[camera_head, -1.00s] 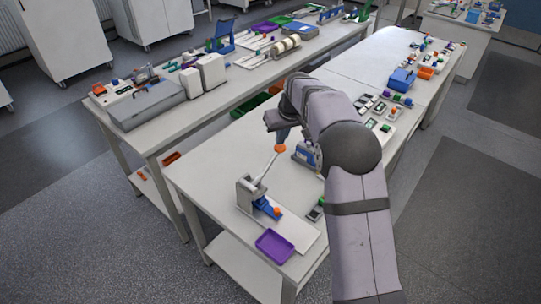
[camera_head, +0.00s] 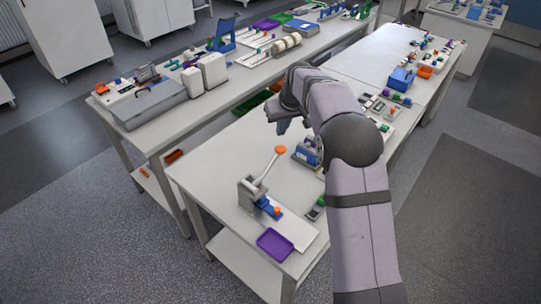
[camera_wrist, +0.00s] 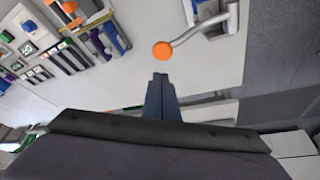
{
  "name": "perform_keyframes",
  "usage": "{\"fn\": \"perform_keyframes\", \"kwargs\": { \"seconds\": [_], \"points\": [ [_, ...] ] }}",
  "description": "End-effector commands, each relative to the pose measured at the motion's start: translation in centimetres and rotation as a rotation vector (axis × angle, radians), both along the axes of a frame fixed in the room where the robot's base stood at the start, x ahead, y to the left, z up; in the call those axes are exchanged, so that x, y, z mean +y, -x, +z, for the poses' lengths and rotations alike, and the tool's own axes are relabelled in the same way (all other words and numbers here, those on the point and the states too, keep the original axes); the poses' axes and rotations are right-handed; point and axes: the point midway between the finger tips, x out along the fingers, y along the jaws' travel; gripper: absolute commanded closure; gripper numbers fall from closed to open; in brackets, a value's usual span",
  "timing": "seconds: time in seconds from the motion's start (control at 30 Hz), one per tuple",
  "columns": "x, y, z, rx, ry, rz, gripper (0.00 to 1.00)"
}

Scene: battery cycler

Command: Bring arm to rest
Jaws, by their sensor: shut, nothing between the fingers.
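My gripper (camera_head: 282,127) is above the near bench, beyond the lever press, with its fingers pointing down. In the wrist view my gripper (camera_wrist: 160,78) shows its blue-grey fingers together, with nothing between them. The lever press (camera_head: 249,190) stands near the bench's left edge. Its lever, with an orange knob (camera_head: 280,150), is raised and tilted. In the wrist view the orange knob (camera_wrist: 161,50) appears just past the fingertips, with a visible gap. My arm hides part of the bench behind it.
A purple tray (camera_head: 275,244) lies at the bench's near corner. A blue device (camera_head: 308,152) stands close to my arm. Several small devices (camera_wrist: 60,50) sit on the bench. A second bench (camera_head: 222,95) with equipment runs along the left. The bench top between knob and left edge is clear.

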Motion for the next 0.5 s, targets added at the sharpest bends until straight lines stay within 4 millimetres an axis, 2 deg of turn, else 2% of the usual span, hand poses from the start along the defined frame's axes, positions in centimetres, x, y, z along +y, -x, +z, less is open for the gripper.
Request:
{"fn": "perform_keyframes", "kwargs": {
  "seconds": [0.27,0.37,0.5],
  "points": [
    [-0.2,0.7,-0.2,0.010,0.001,-0.006,1.00],
    [-0.5,2.2,-0.7,0.029,0.003,-0.020,1.00],
    [-1.3,6.0,-1.8,0.075,0.007,-0.049,1.00]
  ]
}}
